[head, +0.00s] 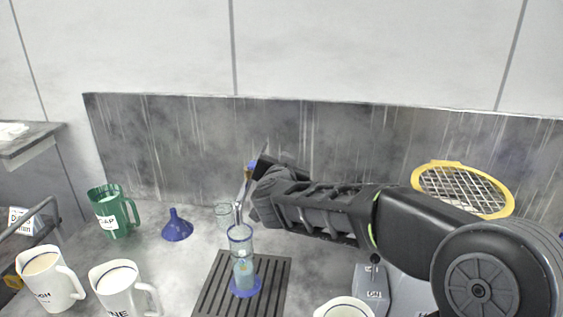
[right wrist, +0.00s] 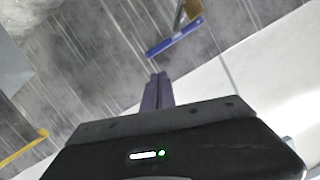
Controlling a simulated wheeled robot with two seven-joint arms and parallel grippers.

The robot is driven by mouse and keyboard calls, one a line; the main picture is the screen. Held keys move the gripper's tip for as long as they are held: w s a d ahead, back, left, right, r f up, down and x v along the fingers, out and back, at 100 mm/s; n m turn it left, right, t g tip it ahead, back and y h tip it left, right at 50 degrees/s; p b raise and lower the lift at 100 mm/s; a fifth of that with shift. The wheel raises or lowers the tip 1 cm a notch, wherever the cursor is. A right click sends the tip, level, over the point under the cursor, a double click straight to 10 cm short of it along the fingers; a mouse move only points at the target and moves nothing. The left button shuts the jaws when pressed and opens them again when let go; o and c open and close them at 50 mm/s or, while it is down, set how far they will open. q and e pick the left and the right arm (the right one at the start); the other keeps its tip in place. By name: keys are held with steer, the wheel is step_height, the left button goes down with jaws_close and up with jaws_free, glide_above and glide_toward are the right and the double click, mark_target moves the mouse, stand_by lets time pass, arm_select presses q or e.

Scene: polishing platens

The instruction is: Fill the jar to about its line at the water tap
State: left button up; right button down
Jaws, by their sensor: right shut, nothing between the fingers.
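A clear jar (head: 241,250) with a blue rim and a blue foot stands upright on the dark slatted drain grate (head: 212,290). Its lower part looks pale blue; I cannot make out its line or exact level. The tap's metal spout (head: 237,212) is just above and behind the jar's mouth. The tap's blue lever (head: 251,166) also shows in the right wrist view (right wrist: 174,37). My right gripper (right wrist: 157,82) is shut and empty, its fingertips close to the lever but apart from it in the wrist view. My left gripper is out of view.
A green jug (head: 113,215), a blue funnel (head: 177,226) and white jugs (head: 117,290) stand to the left. A yellow-rimmed mesh (head: 462,188) leans at the right. The splashback (head: 170,140) closes off the back.

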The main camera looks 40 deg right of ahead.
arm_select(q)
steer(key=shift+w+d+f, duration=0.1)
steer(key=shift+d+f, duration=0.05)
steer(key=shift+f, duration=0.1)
arm_select(e)
steer(key=v, duration=0.7)
steer(key=shift+s+a+f, duration=0.15)
steer(key=shift+s+a, duration=0.1)
stand_by(0.5)
